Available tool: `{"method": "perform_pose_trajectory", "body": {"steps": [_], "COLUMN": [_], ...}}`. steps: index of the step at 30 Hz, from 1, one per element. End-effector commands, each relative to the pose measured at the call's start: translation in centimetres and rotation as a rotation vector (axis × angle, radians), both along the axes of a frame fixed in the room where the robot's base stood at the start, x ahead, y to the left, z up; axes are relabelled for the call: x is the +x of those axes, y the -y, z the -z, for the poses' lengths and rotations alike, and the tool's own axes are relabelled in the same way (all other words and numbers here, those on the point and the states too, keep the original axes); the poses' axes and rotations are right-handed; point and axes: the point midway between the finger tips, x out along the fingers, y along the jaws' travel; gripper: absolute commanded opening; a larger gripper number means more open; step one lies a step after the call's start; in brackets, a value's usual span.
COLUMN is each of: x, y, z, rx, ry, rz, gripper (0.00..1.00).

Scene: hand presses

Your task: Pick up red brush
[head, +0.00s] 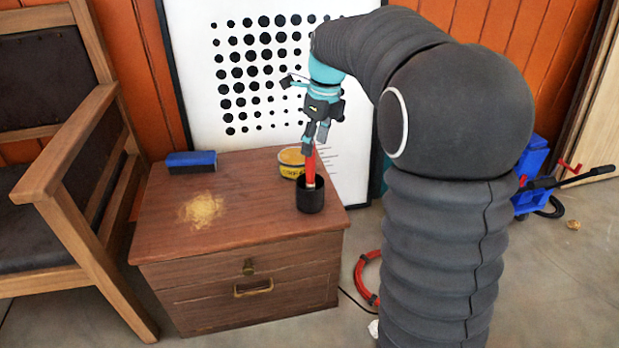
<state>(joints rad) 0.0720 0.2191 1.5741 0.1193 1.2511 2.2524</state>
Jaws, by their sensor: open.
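The red brush (311,170) stands upright in a small black cup (310,198) on the wooden cabinet's top, near its right edge. Its lower end is hidden inside the cup. My gripper (316,143) points down right at the top of the red brush, with its fingers open. The fingertips overlap the brush's upper end in the picture; I cannot tell whether they touch it.
The wooden cabinet (165,235) also bears a yellow tub (291,163) behind the cup, a blue brush (191,162) at the back left and a pile of tan crumbs (202,210). A wooden armchair (70,150) stands left. A dotted white board (190,100) leans behind.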

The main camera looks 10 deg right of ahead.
Motion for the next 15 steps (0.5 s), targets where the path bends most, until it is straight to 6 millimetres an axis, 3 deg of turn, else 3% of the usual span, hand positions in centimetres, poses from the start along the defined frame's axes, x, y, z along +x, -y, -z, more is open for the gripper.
{"method": "perform_pose_trajectory", "body": {"steps": [10,15], "x": [0.5,0.6], "y": [-1.3,-1.3], "z": [4.1,4.9], "rx": [0.000,0.000], "ry": [-0.003,-0.001], "rz": [0.000,0.000], "gripper": [0.56,0.56]}}
